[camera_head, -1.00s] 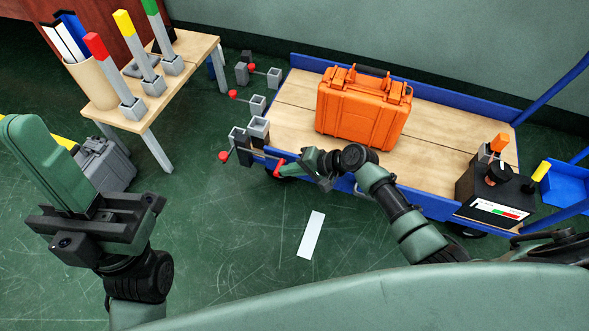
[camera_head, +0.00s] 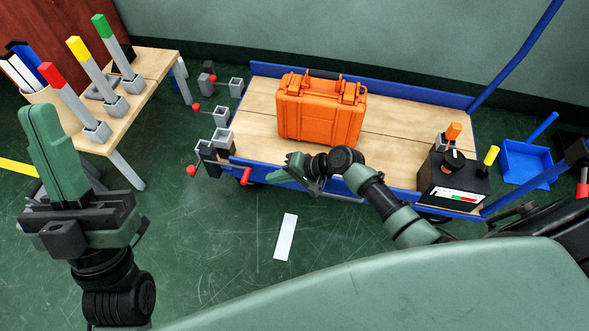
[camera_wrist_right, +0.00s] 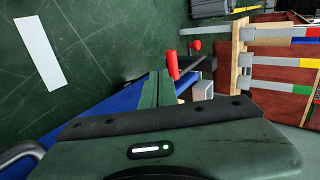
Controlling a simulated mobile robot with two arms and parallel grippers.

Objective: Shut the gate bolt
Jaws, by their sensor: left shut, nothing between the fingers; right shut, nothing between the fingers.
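A red handle (camera_head: 246,176) stands at the front left corner of the blue-edged cart, beside grey socket blocks (camera_head: 207,150); it also shows in the right wrist view (camera_wrist_right: 173,66). I cannot tell for sure which part is the gate bolt, or how far it is slid. My right gripper (camera_head: 289,162) is shut and empty, to the right of the red handle and apart from it in the head view. In the wrist view its green fingers (camera_wrist_right: 157,88) lie just left of the handle. My left gripper (camera_head: 42,112) is shut and empty, pointing up at the left.
The wooden cart deck (camera_head: 250,125) carries an orange case (camera_head: 320,110) and a black box (camera_head: 452,182). Red knobs (camera_head: 192,170) stick out left of the cart. A table (camera_head: 150,70) with coloured-tipped bars stands at the left. Floor around a white strip (camera_head: 285,237) is clear.

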